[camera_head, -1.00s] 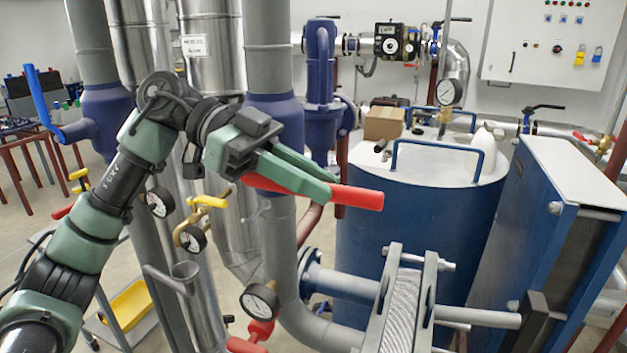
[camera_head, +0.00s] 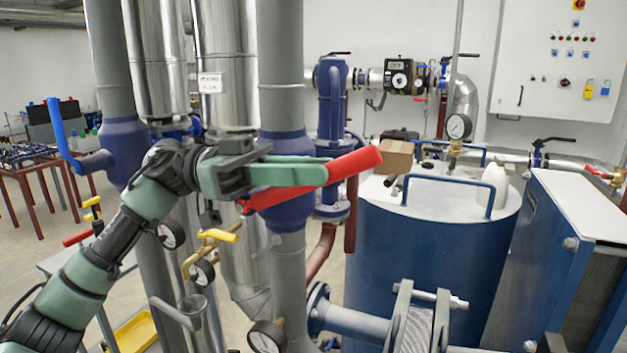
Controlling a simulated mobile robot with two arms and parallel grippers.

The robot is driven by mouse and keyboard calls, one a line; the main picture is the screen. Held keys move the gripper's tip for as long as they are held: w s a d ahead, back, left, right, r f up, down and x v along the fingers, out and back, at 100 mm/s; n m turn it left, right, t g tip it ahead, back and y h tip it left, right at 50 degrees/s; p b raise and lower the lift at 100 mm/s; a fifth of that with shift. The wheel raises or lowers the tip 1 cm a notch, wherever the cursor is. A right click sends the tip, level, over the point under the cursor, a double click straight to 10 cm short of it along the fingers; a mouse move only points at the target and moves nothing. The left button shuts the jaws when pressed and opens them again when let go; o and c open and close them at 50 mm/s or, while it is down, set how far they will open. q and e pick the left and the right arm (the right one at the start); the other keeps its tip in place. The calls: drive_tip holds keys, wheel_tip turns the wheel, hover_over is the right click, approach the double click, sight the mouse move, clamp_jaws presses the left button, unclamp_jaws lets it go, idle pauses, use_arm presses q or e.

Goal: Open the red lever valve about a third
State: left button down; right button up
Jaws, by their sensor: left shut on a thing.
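The red lever (camera_head: 352,165) belongs to the valve with the dark blue body (camera_head: 285,150) on a vertical grey pipe, left of centre. The lever slants up to the right, its free end past my fingertips. My left gripper (camera_head: 318,174) comes in from the left and is shut on the lever. The gripper hides part of the lever's middle; its inner end shows below the fingers. My right gripper is not in view.
A similar valve with a blue lever (camera_head: 63,135) stands at left. Yellow-handled small valves (camera_head: 218,235) and gauges (camera_head: 267,338) sit below my arm. A blue tank (camera_head: 420,255) and plate exchanger (camera_head: 560,255) stand right. A carton (camera_head: 396,157) rests on the tank.

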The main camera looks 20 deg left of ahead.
use_arm(q)
drive_tip(key=shift+a+r, duration=0.15)
drive_tip(key=shift+r, duration=0.2)
drive_tip(key=c, duration=1.4)
unclamp_jaws()
drive_tip(key=shift+f, duration=0.15)
drive_tip(key=shift+f, duration=0.1)
drive_tip(key=shift+a+f, duration=0.1)
drive_tip(key=shift+a, duration=0.2)
drive_tip(key=a+b, duration=0.1)
drive_tip(key=a, duration=0.3)
drive_tip(key=a+b, duration=0.1)
drive_tip(key=a, duration=0.2)
drive_tip(key=shift+w+a+f+b, duration=0.1)
drive_tip(key=shift+w+f+b, duration=0.05)
drive_tip(key=shift+f+b, duration=0.2)
